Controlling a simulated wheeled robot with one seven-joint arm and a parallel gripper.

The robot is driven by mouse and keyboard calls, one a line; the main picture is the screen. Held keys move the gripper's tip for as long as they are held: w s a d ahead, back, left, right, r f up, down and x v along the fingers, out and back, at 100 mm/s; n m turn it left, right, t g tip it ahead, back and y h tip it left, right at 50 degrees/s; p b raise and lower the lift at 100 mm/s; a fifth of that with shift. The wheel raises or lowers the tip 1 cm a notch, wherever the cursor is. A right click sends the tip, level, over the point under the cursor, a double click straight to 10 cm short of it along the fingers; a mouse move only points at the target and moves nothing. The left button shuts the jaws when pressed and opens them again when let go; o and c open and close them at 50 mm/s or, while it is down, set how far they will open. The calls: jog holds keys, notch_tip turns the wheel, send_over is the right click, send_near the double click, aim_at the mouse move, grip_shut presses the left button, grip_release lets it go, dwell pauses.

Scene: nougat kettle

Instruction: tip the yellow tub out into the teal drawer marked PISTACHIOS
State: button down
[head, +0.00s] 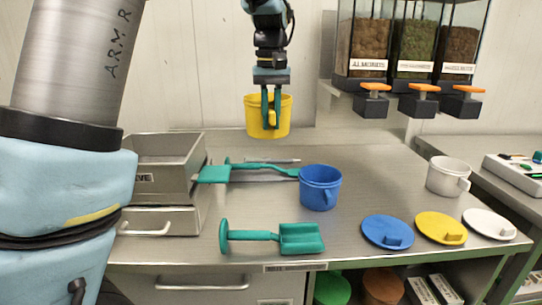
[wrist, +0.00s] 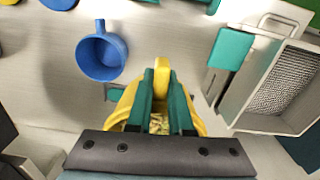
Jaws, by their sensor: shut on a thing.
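The yellow tub (head: 254,112) hangs upright in the air above the back of the steel worktop. My gripper (head: 271,116) is shut on its handle, with the teal fingers pointing down. In the wrist view the tub (wrist: 122,108) is partly hidden behind my gripper (wrist: 161,78), and pale bits (wrist: 157,122) show inside it. I cannot make out a teal drawer marked PISTACHIOS in either view. A grey steel drawer with a bar handle (head: 146,228) sits under the steel sieve box at the left.
Blue (head: 385,228), yellow (head: 440,224) and white lids (head: 488,221) lie front right. Nut dispensers (head: 415,45) hang back right.

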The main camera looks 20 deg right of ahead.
notch_tip(320, 180, up, 5)
jog(key=shift+r, duration=0.1)
notch_tip(320, 180, up, 6)
jog(key=p, duration=0.4)
jog(key=shift+f+p, duration=0.25)
jog(key=shift+p, duration=0.1)
jog(key=shift+f, duration=0.1)
